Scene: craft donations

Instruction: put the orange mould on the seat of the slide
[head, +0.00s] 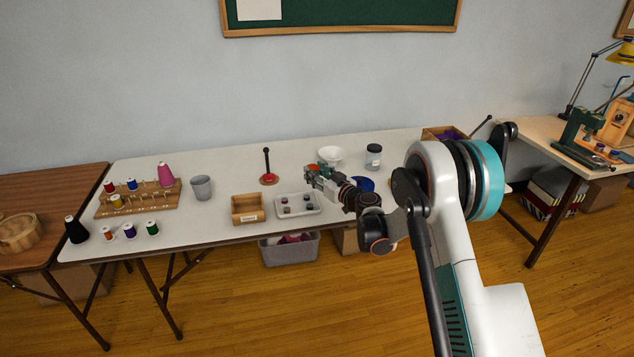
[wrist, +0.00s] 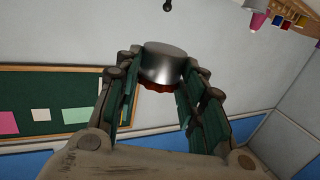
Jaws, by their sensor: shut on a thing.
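I cannot tell whether the two are one piece. My gripper (wrist: 160,80) is shut on it, a finger on each side. A green device (head: 582,136) with wooden parts stands on the right table. I cannot tell whether it holds the slide or its seat.
The white table (head: 225,222) carries a spool rack (head: 137,200), a grey cup (head: 201,187), a wooden box (head: 247,208), a light tray (head: 297,204), a red-based rod (head: 267,178), a white bowl (head: 331,156) and a jar (head: 374,156). A gap separates it from the right table (head: 545,130), which has a lamp (head: 622,52).

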